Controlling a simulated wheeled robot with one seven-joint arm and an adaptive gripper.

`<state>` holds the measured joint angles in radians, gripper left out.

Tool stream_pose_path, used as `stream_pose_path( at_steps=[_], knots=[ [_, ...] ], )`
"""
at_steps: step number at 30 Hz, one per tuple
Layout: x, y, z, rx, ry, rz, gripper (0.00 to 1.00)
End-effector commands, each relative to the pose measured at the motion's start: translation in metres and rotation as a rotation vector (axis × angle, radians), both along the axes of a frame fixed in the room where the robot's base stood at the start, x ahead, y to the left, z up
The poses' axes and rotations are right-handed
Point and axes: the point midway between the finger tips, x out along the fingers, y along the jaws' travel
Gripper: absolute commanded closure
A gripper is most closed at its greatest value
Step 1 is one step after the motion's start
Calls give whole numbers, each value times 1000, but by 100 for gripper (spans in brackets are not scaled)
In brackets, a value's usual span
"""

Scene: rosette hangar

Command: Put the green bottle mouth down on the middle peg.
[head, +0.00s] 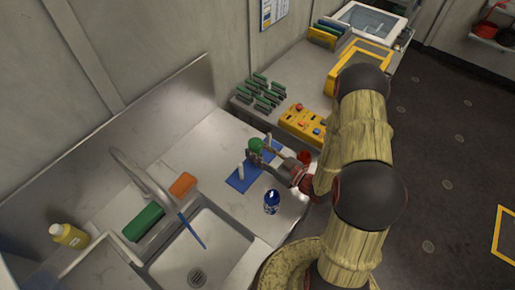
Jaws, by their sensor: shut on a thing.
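The green bottle (255,144) is at the tip of my gripper (258,155), which is shut on it. Only a rounded green end shows; which way the mouth faces cannot be told. The bottle is over the blue peg base (239,183) on the worktop. One pale upright peg (241,170) shows at the near left of the base, and another (268,138) shows at its far end. The middle peg is hidden behind my gripper and the bottle, so I cannot tell whether the bottle touches it.
A blue bottle (271,202) stands near the worktop's front edge. A sink (202,253) with a tap (150,172) lies to the left, beside a green block (143,221) and an orange block (182,185). A yellow control box (303,124) is behind on the right.

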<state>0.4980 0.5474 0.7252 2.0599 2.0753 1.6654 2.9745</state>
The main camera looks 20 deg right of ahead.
Motion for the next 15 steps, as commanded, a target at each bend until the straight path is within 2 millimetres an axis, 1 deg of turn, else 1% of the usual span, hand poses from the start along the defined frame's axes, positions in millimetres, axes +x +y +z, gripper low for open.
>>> stream_pose_path(
  at_steps=[1,5,15],
  knots=[
    [0,0,-4,0,0,0,82],
    [0,0,-8,1,-1,0,82],
    [0,0,-8,1,-1,0,82]
  ],
)
